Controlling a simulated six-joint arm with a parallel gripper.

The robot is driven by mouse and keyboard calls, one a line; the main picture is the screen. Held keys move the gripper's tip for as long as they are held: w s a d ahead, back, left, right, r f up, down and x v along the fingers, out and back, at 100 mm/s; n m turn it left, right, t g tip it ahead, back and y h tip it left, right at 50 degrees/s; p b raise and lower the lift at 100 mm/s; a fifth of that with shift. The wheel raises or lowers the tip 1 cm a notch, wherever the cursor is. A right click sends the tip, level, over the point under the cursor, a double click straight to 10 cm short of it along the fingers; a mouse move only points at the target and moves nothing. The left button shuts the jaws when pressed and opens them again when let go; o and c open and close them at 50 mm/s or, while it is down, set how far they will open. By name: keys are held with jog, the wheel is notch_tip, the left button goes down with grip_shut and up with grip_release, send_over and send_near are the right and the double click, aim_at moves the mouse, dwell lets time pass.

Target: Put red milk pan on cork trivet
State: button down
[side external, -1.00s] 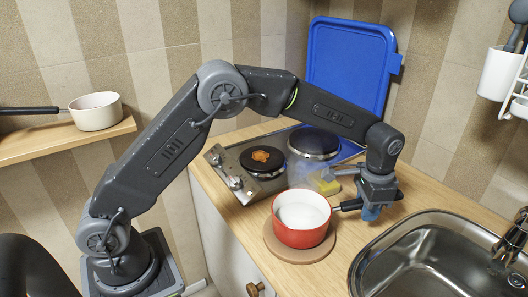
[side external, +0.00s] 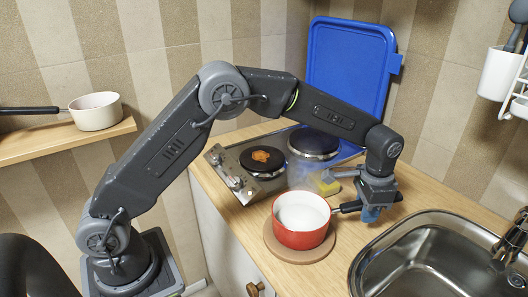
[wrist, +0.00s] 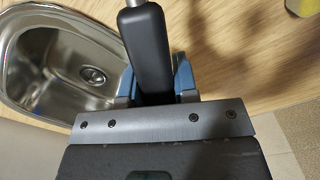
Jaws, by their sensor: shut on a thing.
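The red milk pan (side external: 300,233), white inside, is upright over the round cork trivet (side external: 278,249) on the counter. It appears to rest on the trivet, though a tiny gap cannot be ruled out. The trivet's rim shows around the pan's base. My gripper (side external: 371,212) is to the right of the pan, shut on its black handle (side external: 349,206). In the wrist view the handle (wrist: 148,50) runs between the blue fingers of my gripper (wrist: 155,88). The pan's bowl is out of the wrist view.
A two-plate hob (side external: 262,172) with a brown patch on one plate lies behind, its blue lid (side external: 350,72) raised. A yellow sponge (side external: 328,187) lies behind the pan. The sink (side external: 430,262) is at right. A cream pan (side external: 96,111) stands on the left shelf (side external: 62,142).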

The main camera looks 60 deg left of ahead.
jog(key=c, duration=0.8)
grip_release()
notch_tip(320, 180, up, 14)
jog(key=s+a+r+n+t, duration=0.1)
jog(key=s+a+r+n, duration=0.1)
jog(key=s+a+r, duration=0.35)
jog(key=s+a+r+n+t, duration=0.1)
jog(key=s+a+r+t, duration=0.15)
jog(key=s, duration=0.65)
jog(key=s+a+f+n+t, duration=0.1)
jog(key=s+a+f, duration=0.1)
jog(key=s, duration=0.5)
jog(key=s+a+f+n+t, duration=0.1)
jog(key=s+a+f+n, duration=0.1)
jog(key=s+f, duration=0.3)
jog(key=s+a, duration=0.1)
jog(key=s, duration=0.2)
jog(key=shift+s+a+f, duration=0.15)
jog(key=shift+f, duration=0.15)
